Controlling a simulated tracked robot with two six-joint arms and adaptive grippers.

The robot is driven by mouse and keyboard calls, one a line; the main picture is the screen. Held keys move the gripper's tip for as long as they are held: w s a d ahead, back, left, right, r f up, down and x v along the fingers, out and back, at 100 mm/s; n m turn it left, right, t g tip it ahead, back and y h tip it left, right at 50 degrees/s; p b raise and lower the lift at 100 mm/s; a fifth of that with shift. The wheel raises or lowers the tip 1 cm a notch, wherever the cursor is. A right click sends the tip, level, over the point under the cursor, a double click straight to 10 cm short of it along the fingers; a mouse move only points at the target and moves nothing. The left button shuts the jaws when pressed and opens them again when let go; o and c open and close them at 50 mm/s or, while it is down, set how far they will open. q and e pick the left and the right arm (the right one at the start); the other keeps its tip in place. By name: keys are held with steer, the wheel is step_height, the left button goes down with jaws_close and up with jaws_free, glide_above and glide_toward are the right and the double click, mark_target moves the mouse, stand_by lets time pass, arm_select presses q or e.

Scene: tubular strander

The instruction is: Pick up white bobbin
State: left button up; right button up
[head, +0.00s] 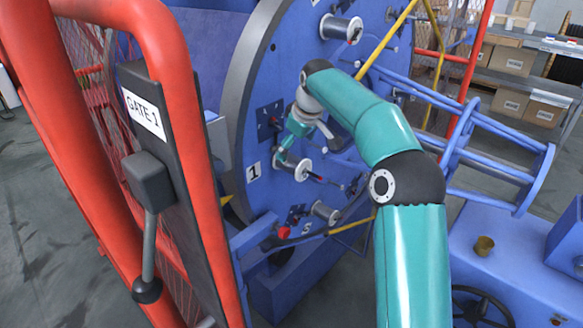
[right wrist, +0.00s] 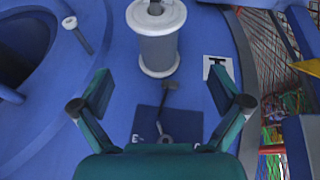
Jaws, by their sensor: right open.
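A white bobbin (head: 296,170) sits on the blue disc beside the label 1. In the right wrist view the bobbin (right wrist: 158,45) has white flanges and a grey middle, and lies beyond the fingertips. My right gripper (head: 286,154) is close to the disc, just above this bobbin. In the right wrist view my right gripper (right wrist: 160,80) is open, its two teal fingers spread wide with nothing between them. My left gripper is not in view.
Other bobbins sit on the disc above (head: 342,28) and below (head: 324,211). A dark square plate (right wrist: 165,125) is on the disc under my fingers. A red gate frame (head: 185,130) with a lever stands at the left. Blue bars (head: 480,150) extend at the right.

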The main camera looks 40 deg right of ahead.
mark_target(298, 158)
steer(key=shift+s+x, duration=0.2)
steer(key=shift+x, duration=3.4)
steer(key=shift+d, duration=0.1)
steer(key=c, duration=1.8)
steer(key=shift+r, duration=0.1)
steer(key=shift+s+d+b, duration=0.1)
steer(key=shift+s+b, duration=0.3)
steer(key=shift+s, duration=0.2)
steer(key=shift+s+d+b, duration=0.25)
steer(key=shift+s+b, duration=0.55)
steer(key=shift+s, duration=2)
steer(key=shift+s+d+b, duration=0.25)
steer(key=shift+s+b, duration=0.5)
steer(key=shift+s, duration=2.05)
steer(key=shift+s+d+b, duration=0.2)
steer(key=shift+s+b, duration=0.6)
steer(key=shift+s, duration=2)
